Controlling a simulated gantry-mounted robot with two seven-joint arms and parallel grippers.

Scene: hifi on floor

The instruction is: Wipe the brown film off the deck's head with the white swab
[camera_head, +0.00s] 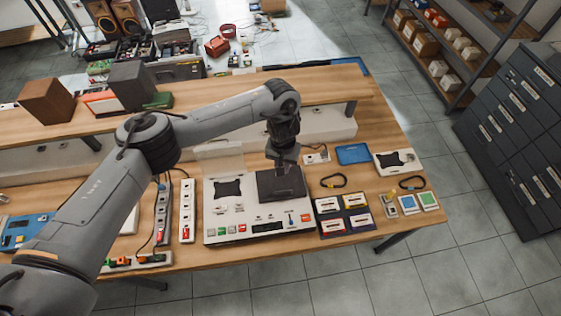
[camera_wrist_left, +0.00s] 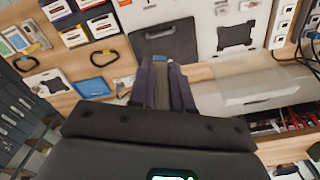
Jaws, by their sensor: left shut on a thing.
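The deck (camera_head: 222,225) is a white unit with two wells on the bench; it also shows in the left wrist view (camera_wrist_left: 198,30). Its left well holds a black part (camera_head: 228,189). Its right well has a dark panel (camera_head: 285,188). My left gripper (camera_head: 284,163) reaches down to the far side of the dark panel. In the left wrist view its fingers (camera_wrist_left: 162,68) are close together around a greyish thing with a blue spot near the tips. I cannot make out a white swab or brown film. The head is hidden or too small to tell. My right gripper is not in view.
Several cassettes (camera_head: 357,201) lie right of the deck. Beyond them are black loops (camera_head: 333,181), a blue tray (camera_head: 353,154) and small cards (camera_head: 409,203). Power strips (camera_head: 187,210) lie left of the deck. A clear lid (camera_head: 222,150) stands behind it, before a raised shelf (camera_head: 300,90).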

